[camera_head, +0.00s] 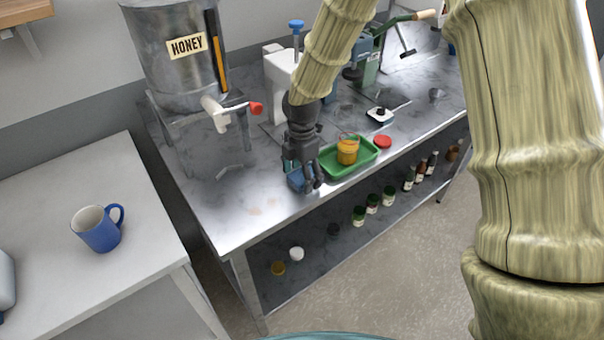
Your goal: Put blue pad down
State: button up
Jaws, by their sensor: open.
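My gripper (305,181) points down over the metal bench, just left of the green tray (330,172). It is open. The blue pad (295,179) shows as a small blue patch at the fingers, low over or on the bench top. The fingers partly cover it. I cannot tell whether the pad touches the bench or a finger.
An orange jar (347,152) stands in the tray, with a red lid (383,142) right of it. A honey tank (174,50) with a red-handled tap (255,108) stands left. The bench (240,205) is clear in front. A blue mug (98,230) stands on the white counter.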

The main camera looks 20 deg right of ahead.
jog(key=shift+r, duration=0.1)
notch_tip(320, 180, up, 12)
jog(key=b, duration=0.1)
jog(key=shift+b, duration=0.4)
dwell(0.5)
